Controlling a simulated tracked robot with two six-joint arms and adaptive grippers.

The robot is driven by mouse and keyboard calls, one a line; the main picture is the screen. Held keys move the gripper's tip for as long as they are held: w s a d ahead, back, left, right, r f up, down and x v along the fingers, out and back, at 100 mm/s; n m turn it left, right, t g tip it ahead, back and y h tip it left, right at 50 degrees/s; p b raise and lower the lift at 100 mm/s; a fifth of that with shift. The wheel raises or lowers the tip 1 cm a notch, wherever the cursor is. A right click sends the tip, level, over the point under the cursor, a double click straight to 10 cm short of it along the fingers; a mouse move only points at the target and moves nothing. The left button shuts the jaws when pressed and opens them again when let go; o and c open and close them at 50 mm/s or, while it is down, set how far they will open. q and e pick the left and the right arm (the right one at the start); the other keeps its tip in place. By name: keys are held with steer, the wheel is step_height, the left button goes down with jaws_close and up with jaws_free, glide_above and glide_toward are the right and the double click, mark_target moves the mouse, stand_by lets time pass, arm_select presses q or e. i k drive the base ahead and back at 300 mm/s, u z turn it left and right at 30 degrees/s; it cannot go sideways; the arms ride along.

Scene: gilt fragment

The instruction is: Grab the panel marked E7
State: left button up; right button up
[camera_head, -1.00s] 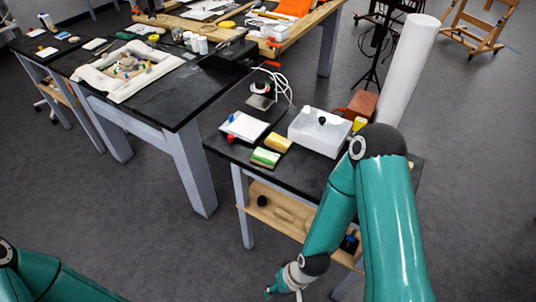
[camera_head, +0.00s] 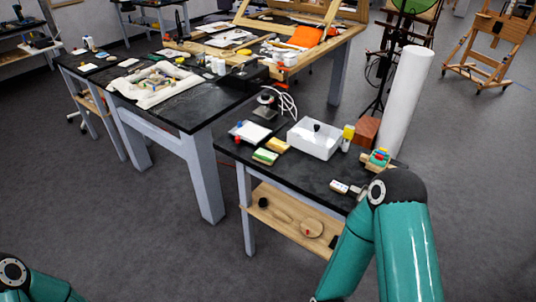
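I cannot make out the marking E7 on anything in view. A small framed piece (camera_head: 158,78) with coloured bits lies on a pale cloth (camera_head: 137,95) on the left black table; its details are too small to read.
The small black table (camera_head: 310,180) holds a white box (camera_head: 315,140), sponges (camera_head: 270,152), a brown block (camera_head: 366,131) and a white label-like item (camera_head: 339,187). A white column (camera_head: 405,105) stands behind it. Grey floor (camera_head: 110,230) is open at the lower left.

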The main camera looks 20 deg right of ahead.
mark_target(276, 145)
steer(key=z, duration=0.2)
steer(key=i, duration=0.9)
steer(key=u, duration=0.1)
